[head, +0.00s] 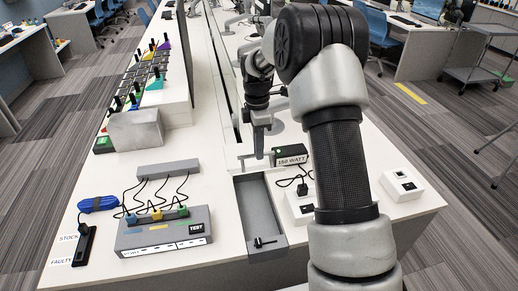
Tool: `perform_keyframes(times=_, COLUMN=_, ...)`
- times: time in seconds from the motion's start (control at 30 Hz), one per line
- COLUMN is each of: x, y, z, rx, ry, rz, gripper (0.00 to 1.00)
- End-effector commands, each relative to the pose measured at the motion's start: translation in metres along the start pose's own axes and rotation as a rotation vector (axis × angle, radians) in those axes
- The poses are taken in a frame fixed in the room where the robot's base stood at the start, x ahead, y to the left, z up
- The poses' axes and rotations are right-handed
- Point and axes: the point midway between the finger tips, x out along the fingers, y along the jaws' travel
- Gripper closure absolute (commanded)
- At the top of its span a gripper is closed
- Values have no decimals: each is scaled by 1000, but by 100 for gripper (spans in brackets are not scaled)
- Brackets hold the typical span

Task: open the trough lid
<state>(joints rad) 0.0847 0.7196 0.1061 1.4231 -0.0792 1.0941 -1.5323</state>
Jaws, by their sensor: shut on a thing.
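The trough (262,207) is a long grey recess in the white bench top, in the middle of the head view. Its inner walls and floor show, so much of it appears uncovered. A small black T-shaped piece (264,242) shows at its near end. My gripper (262,152) points down just beyond the trough's far end, left of the black box marked 150 WATT (290,155). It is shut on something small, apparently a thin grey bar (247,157). I cannot tell whether this bar belongs to the lid. No separate lid panel shows clearly.
A grey test unit (165,232) with coloured plugs and cables stands left of the trough. White boxes (401,185) stand at the right, partly behind my arm.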

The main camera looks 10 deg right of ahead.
Motion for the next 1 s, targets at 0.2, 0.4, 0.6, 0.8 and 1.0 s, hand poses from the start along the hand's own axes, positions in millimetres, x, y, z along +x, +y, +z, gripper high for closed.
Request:
perform_keyframes(times=0.2, x=6, y=4, z=0, rx=0, ry=0, rz=12, gripper=100)
perform_keyframes(times=0.4, x=5, y=4, z=0, rx=0, ry=0, rz=10, gripper=71)
perform_keyframes(times=0.6, x=3, y=3, z=0, rx=0, ry=0, rz=9, gripper=71)
perform_keyframes(times=0.8, x=-7, y=3, z=0, rx=0, ry=1, rz=12, gripper=71)
perform_keyframes(times=1.0, x=-45, y=3, z=0, rx=0, ry=1, rz=14, gripper=71)
